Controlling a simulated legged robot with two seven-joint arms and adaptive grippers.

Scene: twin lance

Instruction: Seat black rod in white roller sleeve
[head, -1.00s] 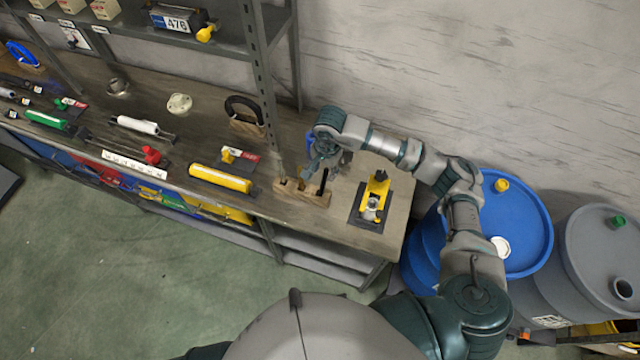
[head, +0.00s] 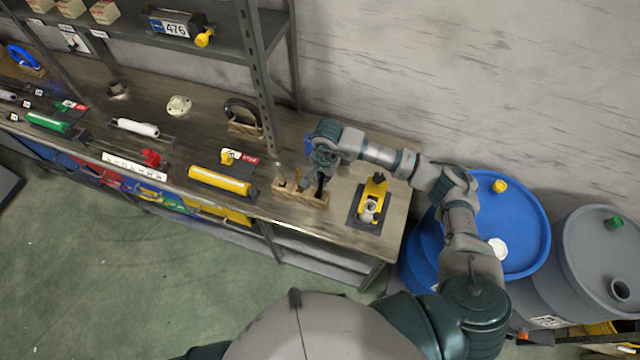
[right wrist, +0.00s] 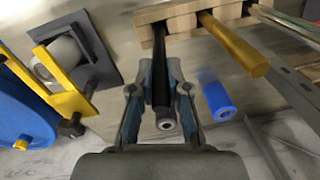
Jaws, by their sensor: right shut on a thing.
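The black rod (right wrist: 160,80) stands in a slot of the wooden rack (head: 312,199). My right gripper (right wrist: 161,104) is shut on its upper part; in the head view the gripper (head: 317,178) covers most of the rod. A whitish hollow cylinder (head: 370,206) stands in a yellow fixture (head: 377,186) on a dark plate to the right; it also shows in the right wrist view (right wrist: 68,55). A white roller (head: 138,127) lies at the left of the bench. I cannot tell for certain which is the sleeve. My left gripper is out of view.
A brass rod (right wrist: 235,45) stands beside the black rod in the rack. A blue cylinder (right wrist: 217,97) is close to the gripper's fingers. A yellow tube (head: 219,181) lies left of the rack. A shelf post (head: 257,75) rises behind, and blue drums (head: 520,225) stand right.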

